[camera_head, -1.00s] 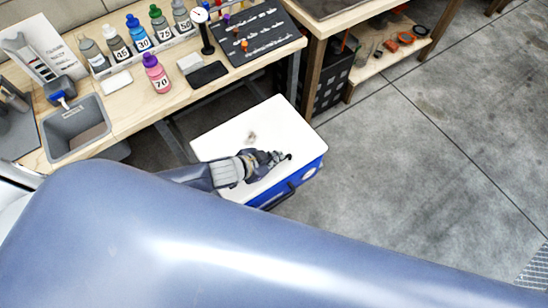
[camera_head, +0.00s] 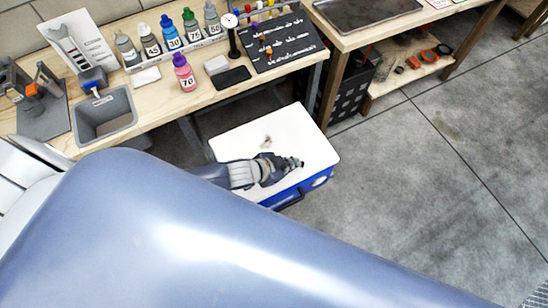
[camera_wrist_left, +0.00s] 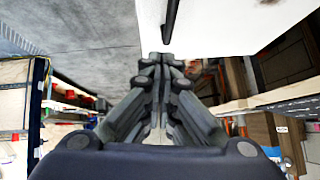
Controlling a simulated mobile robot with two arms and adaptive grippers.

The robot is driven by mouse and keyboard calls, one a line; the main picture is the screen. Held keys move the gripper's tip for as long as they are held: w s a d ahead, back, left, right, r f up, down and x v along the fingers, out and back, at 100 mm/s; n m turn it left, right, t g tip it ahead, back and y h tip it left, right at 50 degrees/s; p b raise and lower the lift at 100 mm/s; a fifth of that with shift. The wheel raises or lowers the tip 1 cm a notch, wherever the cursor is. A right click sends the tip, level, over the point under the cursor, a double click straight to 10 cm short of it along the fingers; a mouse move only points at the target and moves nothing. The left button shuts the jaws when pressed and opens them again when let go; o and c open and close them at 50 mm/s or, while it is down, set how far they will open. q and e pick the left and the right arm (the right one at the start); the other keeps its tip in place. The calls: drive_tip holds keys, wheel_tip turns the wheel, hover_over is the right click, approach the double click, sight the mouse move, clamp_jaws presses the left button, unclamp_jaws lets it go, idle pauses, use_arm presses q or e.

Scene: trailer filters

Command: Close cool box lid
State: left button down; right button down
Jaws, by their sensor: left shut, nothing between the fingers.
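The cool box has a blue body (camera_head: 320,183) and a white lid (camera_head: 300,130). It stands on the floor in front of the workbench. In the head view the lid looks flat on top of the body; I cannot see whether a gap remains. A dark handle (camera_head: 291,199) shows on its near side. My left gripper (camera_head: 299,163) is shut and empty, over the right part of the lid; contact cannot be told. In the left wrist view the shut fingers (camera_wrist_left: 167,62) point towards a white surface (camera_wrist_left: 215,25) with a dark bar. My right gripper is not in view.
The workbench (camera_head: 150,103) behind the box holds a grey bin (camera_head: 104,118), numbered bottles and a dark board (camera_head: 275,45). A black crate (camera_head: 345,85) stands under the second bench. The concrete floor (camera_head: 430,170) to the right is clear. My own arm hides the foreground.

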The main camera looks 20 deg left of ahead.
use_arm(q)
drive_tip(key=b+v, duration=0.1)
drive_tip(key=v, duration=0.8)
drive_tip(key=shift+s+r, duration=0.2)
drive_tip(key=shift+s, duration=0.15)
drive_tip(key=shift+a, duration=0.1)
